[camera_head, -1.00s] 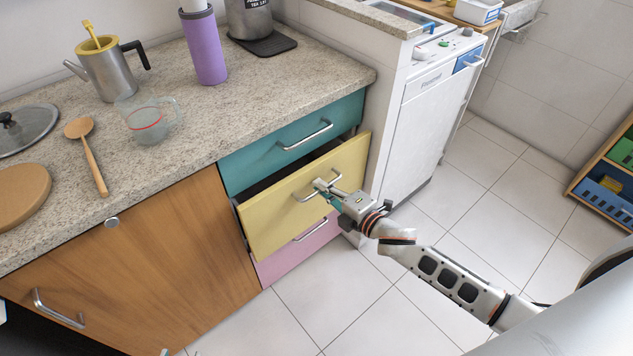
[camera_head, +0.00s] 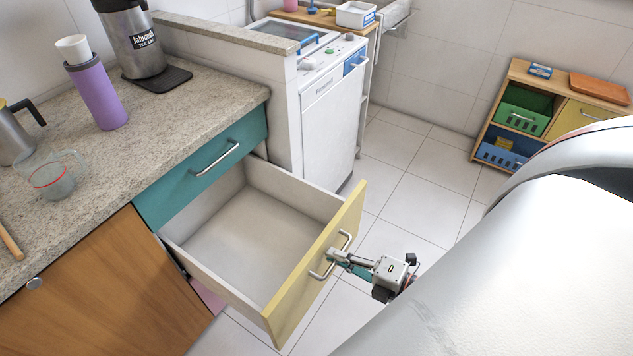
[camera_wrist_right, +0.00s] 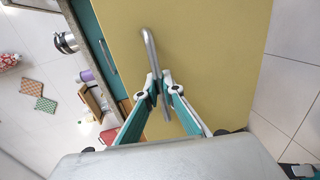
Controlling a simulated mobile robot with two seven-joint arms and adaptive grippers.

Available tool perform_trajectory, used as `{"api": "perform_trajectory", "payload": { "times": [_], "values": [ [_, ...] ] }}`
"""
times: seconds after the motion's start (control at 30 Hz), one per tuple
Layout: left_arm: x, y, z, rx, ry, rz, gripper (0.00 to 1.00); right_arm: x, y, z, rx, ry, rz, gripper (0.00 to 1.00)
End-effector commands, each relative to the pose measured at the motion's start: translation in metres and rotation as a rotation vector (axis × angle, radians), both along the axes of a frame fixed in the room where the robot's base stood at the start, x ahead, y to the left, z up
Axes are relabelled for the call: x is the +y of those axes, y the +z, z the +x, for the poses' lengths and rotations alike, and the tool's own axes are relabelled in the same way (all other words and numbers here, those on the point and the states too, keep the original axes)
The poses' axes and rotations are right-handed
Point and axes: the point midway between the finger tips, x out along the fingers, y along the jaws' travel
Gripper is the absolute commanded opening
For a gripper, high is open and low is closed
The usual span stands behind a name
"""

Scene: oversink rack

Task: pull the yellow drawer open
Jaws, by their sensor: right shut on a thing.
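The yellow drawer (camera_head: 318,262) stands pulled far out of the counter in the head view, and its pale inside is empty. Its front also fills much of the right wrist view (camera_wrist_right: 215,60). My right gripper (camera_head: 334,257) is shut on the drawer's metal bar handle (camera_head: 347,240). In the right wrist view the fingertips (camera_wrist_right: 157,82) close around the handle (camera_wrist_right: 150,48) near its middle. My left gripper is not in view.
A teal drawer (camera_head: 205,166) above is shut. A wooden cabinet door (camera_head: 110,290) is to the left, a white dishwasher (camera_head: 330,120) behind. A low shelf with bins (camera_head: 525,112) stands at the back right. Tiled floor between is clear.

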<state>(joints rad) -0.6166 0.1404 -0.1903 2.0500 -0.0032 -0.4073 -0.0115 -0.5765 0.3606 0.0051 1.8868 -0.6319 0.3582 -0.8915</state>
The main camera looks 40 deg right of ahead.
Motion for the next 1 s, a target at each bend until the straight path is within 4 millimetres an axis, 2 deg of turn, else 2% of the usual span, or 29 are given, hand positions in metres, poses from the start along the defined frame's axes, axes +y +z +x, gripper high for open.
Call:
{"api": "perform_trajectory", "payload": {
  "times": [0.1,0.3,0.67,0.7,0.73,1.0],
  "values": [
    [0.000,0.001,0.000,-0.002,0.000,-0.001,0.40,-0.007,0.000,-0.016,0.002,-0.002,0.000,0.00],
    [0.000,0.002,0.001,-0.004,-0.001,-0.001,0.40,-0.011,0.000,-0.028,0.000,-0.002,0.000,0.00],
    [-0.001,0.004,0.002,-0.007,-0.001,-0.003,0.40,-0.012,0.000,-0.030,-0.001,-0.002,0.000,0.00],
    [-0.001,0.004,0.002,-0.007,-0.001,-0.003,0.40,-0.012,0.000,-0.030,-0.001,-0.002,0.000,0.10],
    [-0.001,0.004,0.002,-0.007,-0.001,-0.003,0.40,-0.012,0.000,-0.030,-0.001,-0.002,0.000,0.14],
    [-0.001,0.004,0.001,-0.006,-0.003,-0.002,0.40,-0.011,0.000,-0.030,-0.001,-0.001,0.000,0.14]
  ]
}}
